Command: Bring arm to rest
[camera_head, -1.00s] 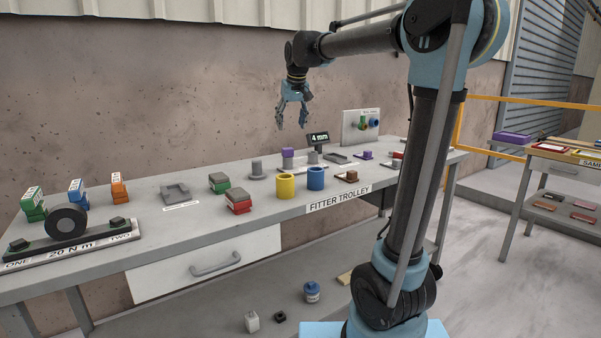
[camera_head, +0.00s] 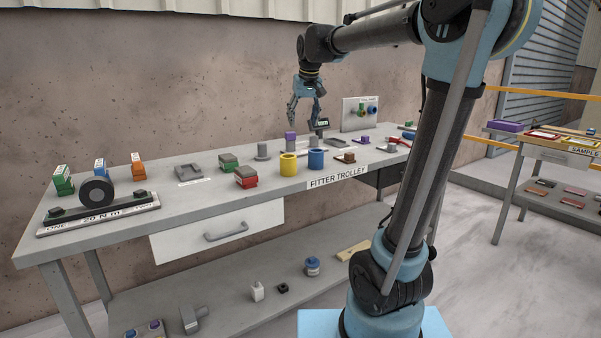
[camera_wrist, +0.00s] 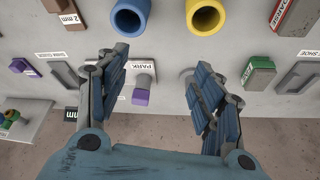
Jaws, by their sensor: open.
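My gripper (camera_head: 306,112) hangs fingers down from my bent arm, above the back part of the grey bench (camera_head: 207,205) labelled FITTER TROLLEY. It is open and empty. In the wrist view my gripper (camera_wrist: 167,85) has its two blue fingers spread apart, with the bench top below. A small purple-tipped part (camera_wrist: 141,95) and a PARK label (camera_wrist: 142,65) show between the fingers in that view. A round grey part beside the right finger is partly hidden by it.
A blue cup (camera_head: 316,160) and a yellow cup (camera_head: 288,165) stand near the bench's front edge. A black wheel on a stand (camera_head: 97,192) is at the left. A second table (camera_head: 545,153) stands right.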

